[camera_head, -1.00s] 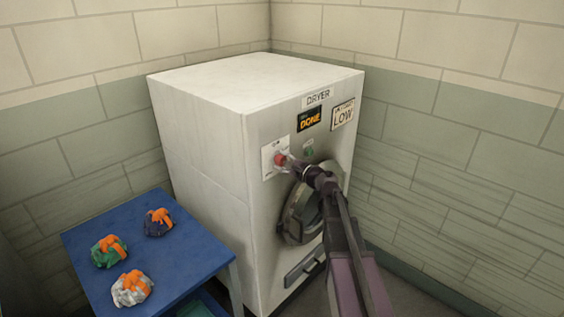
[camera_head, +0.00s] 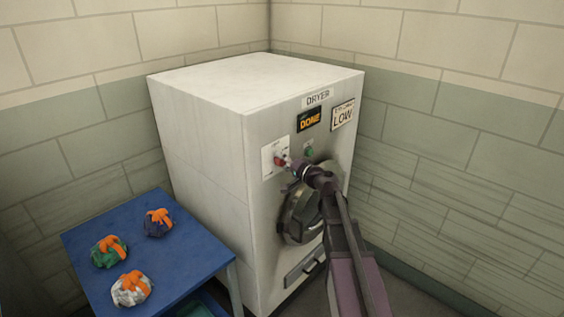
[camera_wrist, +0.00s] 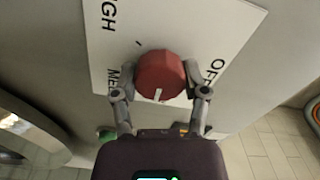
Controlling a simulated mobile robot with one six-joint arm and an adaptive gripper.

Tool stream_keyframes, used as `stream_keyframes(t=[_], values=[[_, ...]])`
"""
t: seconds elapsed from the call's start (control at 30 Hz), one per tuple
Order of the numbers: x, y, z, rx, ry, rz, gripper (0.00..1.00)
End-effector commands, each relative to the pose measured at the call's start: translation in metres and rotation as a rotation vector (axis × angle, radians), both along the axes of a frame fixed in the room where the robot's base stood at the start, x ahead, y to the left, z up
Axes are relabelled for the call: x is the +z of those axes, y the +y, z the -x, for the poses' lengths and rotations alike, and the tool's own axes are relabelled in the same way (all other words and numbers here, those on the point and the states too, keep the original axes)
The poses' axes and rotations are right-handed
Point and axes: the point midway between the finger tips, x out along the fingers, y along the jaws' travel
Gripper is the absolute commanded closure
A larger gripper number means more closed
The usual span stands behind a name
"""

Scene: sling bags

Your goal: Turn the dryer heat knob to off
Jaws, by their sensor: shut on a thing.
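The red heat knob (camera_wrist: 160,72) sits on a white plate (camera_wrist: 215,22) on the dryer front; in the head view the knob (camera_head: 280,161) is partly covered by my gripper. The plate shows OFF at right, MED at lower left and part of HIGH at upper left in the wrist view. The knob's white mark points toward the bottom of that view, between MED and OFF; any label there is hidden. My gripper (camera_wrist: 161,74) is shut on the knob, one finger on each side. The dryer (camera_head: 215,130) has a card reading LOW (camera_head: 343,115).
A green button (camera_head: 309,152) is just right of the plate, close to my gripper. The round dryer door (camera_head: 297,215) lies below my arm. A blue table (camera_head: 190,250) with several tied bags stands at left. Tiled walls close in behind and right.

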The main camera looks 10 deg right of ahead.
Motion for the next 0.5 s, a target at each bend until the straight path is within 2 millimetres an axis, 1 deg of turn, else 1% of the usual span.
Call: stream_keyframes(t=[0.5], values=[[0.0003,0.0002,0.0001,-0.002,-0.288,0.397,0.90]])
